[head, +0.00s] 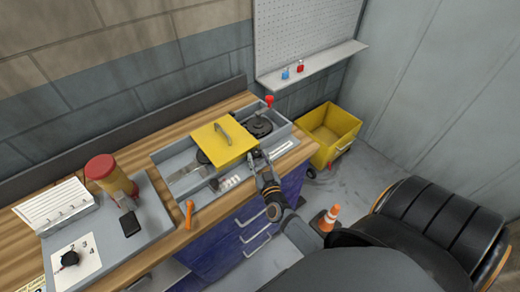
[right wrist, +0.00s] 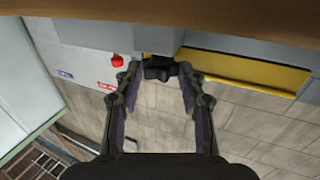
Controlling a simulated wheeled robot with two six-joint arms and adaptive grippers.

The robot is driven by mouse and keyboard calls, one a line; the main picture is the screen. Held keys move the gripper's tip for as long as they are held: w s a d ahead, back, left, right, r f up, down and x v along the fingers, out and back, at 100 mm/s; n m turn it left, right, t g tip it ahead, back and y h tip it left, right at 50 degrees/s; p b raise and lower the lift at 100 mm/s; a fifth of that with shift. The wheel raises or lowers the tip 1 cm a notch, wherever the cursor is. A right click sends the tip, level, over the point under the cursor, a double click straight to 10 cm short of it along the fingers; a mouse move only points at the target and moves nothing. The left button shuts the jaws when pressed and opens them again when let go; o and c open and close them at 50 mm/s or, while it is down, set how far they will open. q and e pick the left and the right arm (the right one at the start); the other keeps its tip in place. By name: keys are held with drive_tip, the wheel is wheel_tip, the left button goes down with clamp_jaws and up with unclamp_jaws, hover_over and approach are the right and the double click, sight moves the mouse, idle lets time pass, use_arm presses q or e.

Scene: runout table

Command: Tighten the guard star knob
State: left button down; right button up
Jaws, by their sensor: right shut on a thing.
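The yellow guard (head: 222,141) with a grey handle sits over the grey machine tray on the bench. It also shows as a yellow strip in the right wrist view (right wrist: 245,72). The dark star knob (right wrist: 160,69) is between my right fingertips in the right wrist view, at the guard's side. My right gripper (head: 257,156) is at the guard's right front corner, shut on the knob; its fingers also show in the right wrist view (right wrist: 160,72). In the head view the gripper hides the knob. My left gripper is not in view.
An orange-handled tool (head: 189,214) lies near the front edge. A yellow bin (head: 327,134) and orange cone (head: 329,217) stand on the floor.

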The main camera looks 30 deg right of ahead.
drive_tip(key=shift+w+a+r+m+g+h+p, duration=0.1)
drive_tip(key=shift+m+g+h+p, duration=0.1)
drive_tip(key=shift+m+h+p, duration=0.3)
drive_tip(key=shift+a+m+g+h+p, duration=0.1)
drive_tip(key=shift+m+g+h+p, duration=0.15)
drive_tip(key=shift+h+p, duration=0.4)
drive_tip(key=o, duration=1.2)
drive_tip(key=v, duration=0.7)
drive_tip(key=shift+s+a, duration=0.25)
